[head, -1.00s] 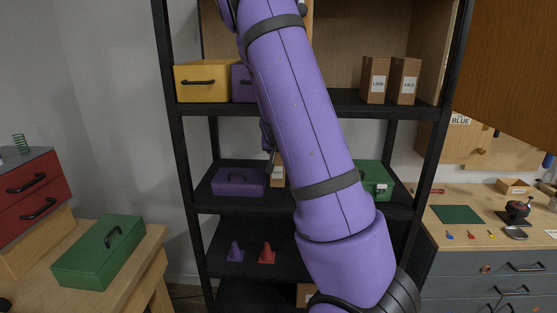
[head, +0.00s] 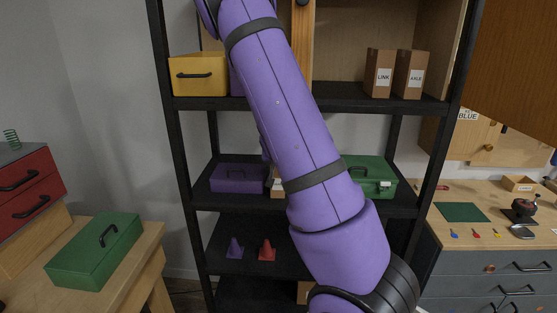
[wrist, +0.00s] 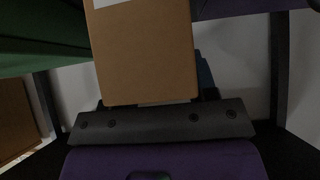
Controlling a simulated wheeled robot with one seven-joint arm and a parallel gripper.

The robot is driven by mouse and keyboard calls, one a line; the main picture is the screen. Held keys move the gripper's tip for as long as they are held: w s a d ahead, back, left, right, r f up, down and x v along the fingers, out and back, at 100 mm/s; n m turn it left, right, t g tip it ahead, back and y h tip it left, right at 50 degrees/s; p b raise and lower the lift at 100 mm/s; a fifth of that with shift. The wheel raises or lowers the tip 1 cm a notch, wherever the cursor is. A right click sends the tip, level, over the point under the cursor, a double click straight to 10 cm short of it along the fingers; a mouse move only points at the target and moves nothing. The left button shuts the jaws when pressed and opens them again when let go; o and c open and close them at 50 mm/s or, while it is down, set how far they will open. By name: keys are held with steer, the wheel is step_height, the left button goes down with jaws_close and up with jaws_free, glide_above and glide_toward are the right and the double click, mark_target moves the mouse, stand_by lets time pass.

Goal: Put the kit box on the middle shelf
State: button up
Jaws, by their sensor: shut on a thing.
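The kit box appears to be the small brown cardboard box (head: 277,186) with a white label. In the head view it is at the middle shelf (head: 205,200), between a purple case (head: 238,178) and a green case (head: 372,178), partly hidden by my arm. In the wrist view the cardboard box (wrist: 143,55) fills the space in front of my gripper (wrist: 155,101), which is shut on it. The fingers are mostly hidden behind the box and the dark gripper body. I cannot tell whether the box touches the shelf.
The upper shelf holds a yellow bin (head: 199,76) and two labelled cardboard boxes (head: 379,75). Cones (head: 267,250) stand on the shelf below. A green case (head: 95,252) lies on the left table. The shelf's black right post (head: 459,90) stands beside the workbench.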

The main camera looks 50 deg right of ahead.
steer(key=o, duration=1.3)
steer(key=shift+s+a+r, duration=0.2)
steer(key=shift+a+r, duration=0.1)
steer(key=shift+r, duration=0.15)
steer(key=shift+v, duration=5.45)
steer(key=shift+s+a+f, duration=0.1)
steer(key=shift+s, duration=0.05)
